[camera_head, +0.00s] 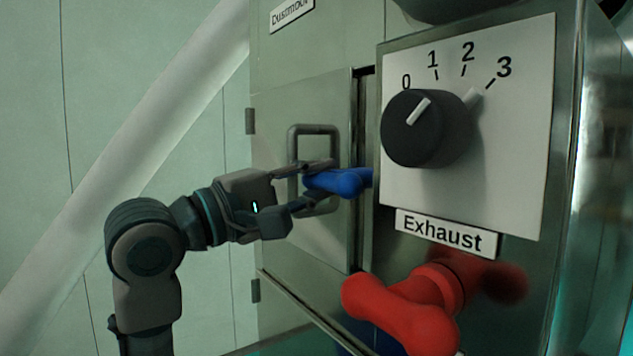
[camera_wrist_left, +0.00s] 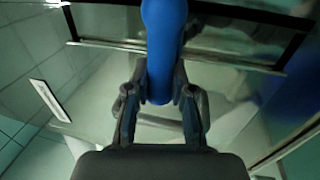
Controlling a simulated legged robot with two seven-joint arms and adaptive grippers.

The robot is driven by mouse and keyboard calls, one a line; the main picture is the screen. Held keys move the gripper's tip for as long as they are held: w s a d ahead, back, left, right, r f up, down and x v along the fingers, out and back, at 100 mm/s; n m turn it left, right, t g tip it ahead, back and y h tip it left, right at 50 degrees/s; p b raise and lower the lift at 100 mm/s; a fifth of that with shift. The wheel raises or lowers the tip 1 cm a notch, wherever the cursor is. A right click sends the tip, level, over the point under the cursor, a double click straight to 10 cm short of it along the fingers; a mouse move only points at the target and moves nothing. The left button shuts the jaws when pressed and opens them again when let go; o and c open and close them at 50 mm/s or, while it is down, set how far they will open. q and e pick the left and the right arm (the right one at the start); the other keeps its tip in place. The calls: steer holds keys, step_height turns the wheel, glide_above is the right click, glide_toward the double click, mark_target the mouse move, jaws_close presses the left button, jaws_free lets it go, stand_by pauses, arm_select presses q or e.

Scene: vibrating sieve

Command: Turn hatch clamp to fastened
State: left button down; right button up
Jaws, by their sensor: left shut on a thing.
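The hatch (camera_head: 283,108) is a grey metal door with a bar handle (camera_head: 316,130). It sits left of the exhaust panel. A blue clamp lever (camera_head: 338,183) lies roughly level at the hatch's right edge, in front of the handle. My left gripper (camera_head: 310,184) is shut on the blue lever near its left end. In the left wrist view the blue lever (camera_wrist_left: 163,45) runs up from between the two fingers. The lever's right end is hidden behind the edge of the exhaust panel. My right gripper does not show.
The exhaust panel (camera_head: 520,130) with a black dial (camera_head: 425,130) stands close on the right. Below it a red lever handle (camera_head: 405,308) sticks out. A pale slanted pipe (camera_head: 150,130) runs behind my left arm. Hinges (camera_head: 250,121) line the hatch's left side.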

arm_select(q)
steer(key=shift+w, duration=0.1)
steer(key=c, duration=1.1)
jaws_free()
steer(key=shift+o, duration=0.5)
steer(key=shift+w+d+f, duration=0.1)
steer(key=shift+w, duration=0.15)
steer(key=shift+s, duration=0.15)
steer(key=shift+s+a, duration=0.25)
steer(key=v, duration=1.1)
steer(key=shift+w+a+f, duration=0.15)
steer(key=shift+a+f, duration=0.05)
steer(key=shift+a, duration=0.05)
steer(key=shift+d, duration=0.1)
